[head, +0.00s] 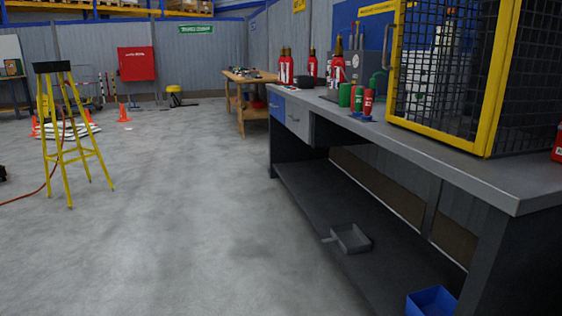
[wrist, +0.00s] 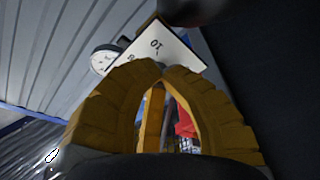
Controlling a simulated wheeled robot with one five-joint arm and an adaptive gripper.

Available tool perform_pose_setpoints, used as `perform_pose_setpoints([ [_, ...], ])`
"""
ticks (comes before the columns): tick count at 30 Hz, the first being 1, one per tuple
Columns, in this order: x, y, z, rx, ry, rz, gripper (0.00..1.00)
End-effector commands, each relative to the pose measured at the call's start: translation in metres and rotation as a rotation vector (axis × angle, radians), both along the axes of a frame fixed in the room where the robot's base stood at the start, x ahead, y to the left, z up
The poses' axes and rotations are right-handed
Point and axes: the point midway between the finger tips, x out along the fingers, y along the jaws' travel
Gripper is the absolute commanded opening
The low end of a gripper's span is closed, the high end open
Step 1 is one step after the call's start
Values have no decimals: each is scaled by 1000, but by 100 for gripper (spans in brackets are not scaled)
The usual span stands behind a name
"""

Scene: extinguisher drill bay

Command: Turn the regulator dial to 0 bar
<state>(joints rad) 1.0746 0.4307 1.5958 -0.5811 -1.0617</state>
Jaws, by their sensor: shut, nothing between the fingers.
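In the wrist view, my gripper (wrist: 163,68) shows two ribbed yellow-brown fingers with their tips together and nothing held between them. Just beyond the tips is a tilted white scale plate (wrist: 160,48) with a "10" and part of another number, seen upside down. A dark rounded part (wrist: 190,8), perhaps the regulator dial's knob, is cut off by the top edge above the plate. I cannot read its setting or tell whether the fingers touch anything. A round white gauge (wrist: 104,60) sits left of the plate. In the head view, neither my gripper nor the dial can be made out.
A grey workbench (head: 420,152) runs along the right, bearing a yellow-framed mesh cage (head: 488,75) and red extinguishers (head: 338,68). A dustpan (head: 350,238) and a blue bin (head: 432,300) are low down. A yellow stepladder (head: 70,150) stands left; the middle floor is clear.

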Motion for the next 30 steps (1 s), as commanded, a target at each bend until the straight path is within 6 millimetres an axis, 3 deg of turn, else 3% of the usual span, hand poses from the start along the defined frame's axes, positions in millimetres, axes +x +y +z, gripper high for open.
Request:
perform_pose_setpoints([
  [30,-8,-2,13,-5,-5,-13,0],
])
